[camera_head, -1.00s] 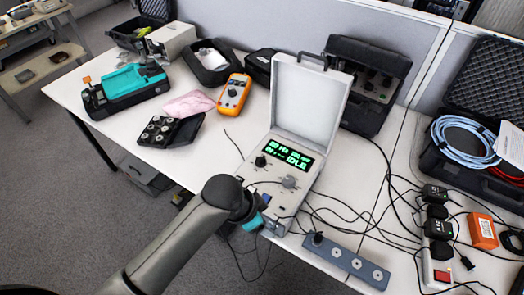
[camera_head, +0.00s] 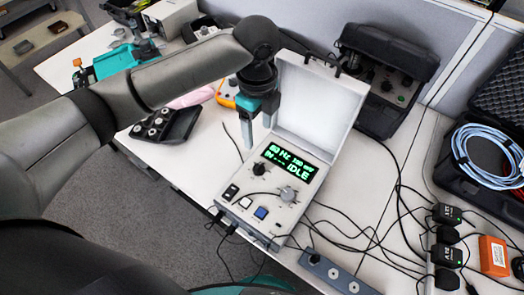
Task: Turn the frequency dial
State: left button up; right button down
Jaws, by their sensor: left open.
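The calibrator box (camera_head: 222,205) stands on the table with its white lid (camera_head: 318,105) open. Its green display (camera_head: 291,161) reads about "80 Hz 100 mV" and "IDLE". A black knob (camera_head: 259,169) sits left below the display and a grey dial (camera_head: 288,193) right below it. Their labels are too small to read, so I cannot tell which sets frequency. My left gripper (camera_head: 258,136) is open and empty, pointing down, just left of the lid and above the black knob in the picture, apart from both. My right gripper is not in view.
A blue button (camera_head: 261,213) and a black switch (camera_head: 231,191) are on the panel's front. Loose cables run right of the box. A grey socket strip (camera_head: 333,274) lies in front. A black tray (camera_head: 167,125) stands left, partly behind my arm.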

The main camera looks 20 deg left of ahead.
pick_arm(q)
jog(key=b, duration=0.1)
send_over(259, 166)
notch_tip(259, 166, down, 5)
notch_tip(259, 166, down, 9)
jog(key=shift+r+b, duration=0.1)
jog(key=shift+b, duration=0.85)
jog(key=shift+f, duration=0.45)
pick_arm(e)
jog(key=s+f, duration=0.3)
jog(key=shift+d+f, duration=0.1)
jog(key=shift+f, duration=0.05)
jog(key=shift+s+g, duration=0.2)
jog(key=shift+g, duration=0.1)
pick_arm(q)
jog(key=c, duration=0.3)
grip_shut()
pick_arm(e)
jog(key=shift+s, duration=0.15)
